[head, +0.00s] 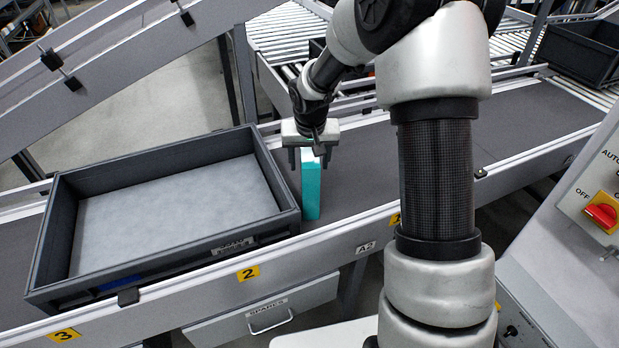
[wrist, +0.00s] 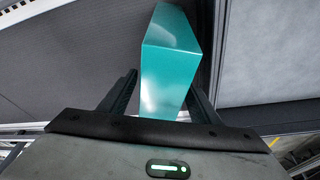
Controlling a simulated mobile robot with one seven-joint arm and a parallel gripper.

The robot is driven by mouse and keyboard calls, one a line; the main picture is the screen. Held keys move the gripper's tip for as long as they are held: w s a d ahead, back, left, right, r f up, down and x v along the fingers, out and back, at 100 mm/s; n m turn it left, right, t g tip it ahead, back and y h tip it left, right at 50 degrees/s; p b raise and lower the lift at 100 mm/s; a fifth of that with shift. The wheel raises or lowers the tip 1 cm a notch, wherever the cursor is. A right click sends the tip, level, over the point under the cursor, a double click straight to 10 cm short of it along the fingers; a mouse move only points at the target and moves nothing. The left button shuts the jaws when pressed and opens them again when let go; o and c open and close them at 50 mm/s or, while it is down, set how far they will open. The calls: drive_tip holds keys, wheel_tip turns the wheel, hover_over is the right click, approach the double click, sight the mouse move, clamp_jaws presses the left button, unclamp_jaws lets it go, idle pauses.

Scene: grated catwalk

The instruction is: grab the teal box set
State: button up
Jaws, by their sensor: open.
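The teal box (head: 311,188) stands upright on the dark conveyor belt, just right of the grey tray. Its top is partly hidden by my gripper in the head view. My gripper (head: 313,160) is at the box's upper end, pointing down. In the wrist view the teal box (wrist: 170,75) lies between the two dark fingers of my gripper (wrist: 162,95). The fingers are open. A gap shows between the left finger and the box, and the right finger is close to the box's side. I cannot tell whether it touches.
A grey tray (head: 62,235) with an empty pale floor sits on the belt at left, close to the box. The belt (head: 520,115) is clear to the right. A control panel with a red switch (head: 602,212) stands at far right. A dark crate (head: 585,50) is at the back right.

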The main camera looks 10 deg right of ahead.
idle(0.3)
clamp_jaws()
idle(0.3)
